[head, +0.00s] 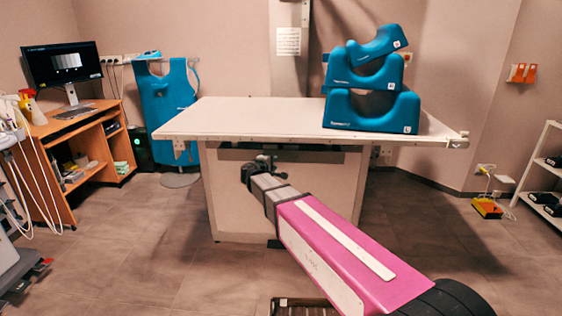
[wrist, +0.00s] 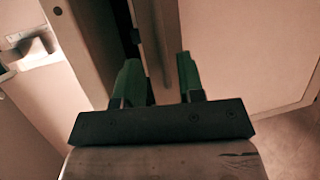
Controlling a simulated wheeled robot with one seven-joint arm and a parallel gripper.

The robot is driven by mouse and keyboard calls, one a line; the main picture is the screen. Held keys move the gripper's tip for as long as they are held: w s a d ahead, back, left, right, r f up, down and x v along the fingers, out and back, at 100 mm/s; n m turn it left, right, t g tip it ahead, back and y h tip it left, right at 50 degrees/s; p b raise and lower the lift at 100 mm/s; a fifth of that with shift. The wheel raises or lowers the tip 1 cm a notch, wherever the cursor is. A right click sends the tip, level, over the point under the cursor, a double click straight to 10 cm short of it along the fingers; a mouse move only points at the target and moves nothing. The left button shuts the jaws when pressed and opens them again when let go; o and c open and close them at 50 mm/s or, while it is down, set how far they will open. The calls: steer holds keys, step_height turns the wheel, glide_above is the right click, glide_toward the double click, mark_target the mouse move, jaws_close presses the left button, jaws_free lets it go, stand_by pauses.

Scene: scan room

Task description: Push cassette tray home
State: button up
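The scan table (head: 240,115) has a long pale top on a boxy base. Under its front edge runs a dark recess (head: 322,148), where a cassette tray might sit; I cannot make out the tray's own outline or how far it stands out. My gripper (head: 250,174) is in front of this recess, left of the base's middle. In the wrist view my gripper (wrist: 159,78) has two green fingers, apart, with nothing seen held between them. Beyond the fingers are a dark gap and a narrow upright strip (wrist: 150,40); I cannot tell whether they touch.
Blue foam supports (head: 370,110) are stacked on the table's right end. A blue apron (head: 166,100) hangs on a stand at left, near a wooden desk (head: 62,140) with a monitor. A yellow item (head: 487,208) lies at right beside a shelf. The floor before the table is mostly clear.

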steer(key=x, duration=0.7)
steer(key=shift+w, duration=0.15)
jaws_close()
